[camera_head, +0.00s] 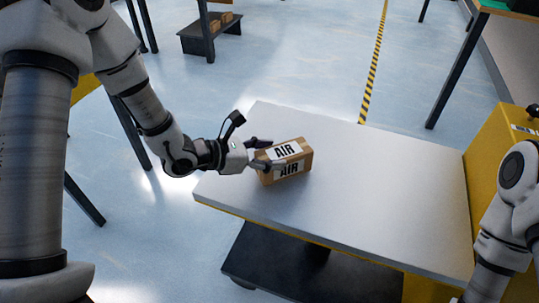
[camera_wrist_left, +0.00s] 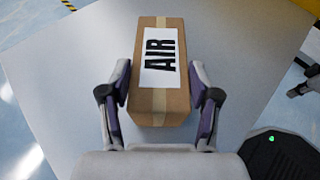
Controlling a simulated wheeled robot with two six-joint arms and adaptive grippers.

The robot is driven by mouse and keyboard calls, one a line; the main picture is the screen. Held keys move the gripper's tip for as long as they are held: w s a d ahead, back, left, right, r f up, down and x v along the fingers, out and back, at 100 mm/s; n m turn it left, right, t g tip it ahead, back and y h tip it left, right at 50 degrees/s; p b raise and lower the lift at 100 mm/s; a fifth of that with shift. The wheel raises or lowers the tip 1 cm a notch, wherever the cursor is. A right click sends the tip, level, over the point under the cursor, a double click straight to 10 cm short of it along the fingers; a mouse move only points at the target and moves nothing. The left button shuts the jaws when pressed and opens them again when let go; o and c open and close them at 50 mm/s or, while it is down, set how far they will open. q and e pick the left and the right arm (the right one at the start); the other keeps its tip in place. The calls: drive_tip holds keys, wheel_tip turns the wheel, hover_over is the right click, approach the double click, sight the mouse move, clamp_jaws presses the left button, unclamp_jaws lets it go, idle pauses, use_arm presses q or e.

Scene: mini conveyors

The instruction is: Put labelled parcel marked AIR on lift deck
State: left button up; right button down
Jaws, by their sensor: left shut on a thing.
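The brown parcel (camera_head: 306,160) has white labels reading AIR on its top and side. It is also in the middle of the left wrist view (camera_wrist_left: 160,106). My left gripper (camera_head: 264,155) is shut on it, with one finger on each side of the box in the left wrist view (camera_wrist_left: 160,105). The parcel is level, over the left part of the pale lift deck (camera_head: 390,190); I cannot tell whether its bottom touches the surface. Of my right arm, the head view shows only links at the lower right. A small dark and grey part of my right gripper (camera_wrist_left: 304,82) appears at the left wrist view's edge.
The deck is clear around the parcel. A yellow housing (camera_head: 492,145) stands at its right end. A black base (camera_head: 290,262) lies under the deck. A low dark rack (camera_head: 205,42) with small boxes stands at the back. A yellow-black floor stripe (camera_head: 374,60) runs behind.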

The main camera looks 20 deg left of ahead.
use_arm(q)
drive_tip(key=shift+s+f, duration=0.1)
drive_tip(key=o, duration=1.4)
drive_tip(key=shift+o, duration=0.2)
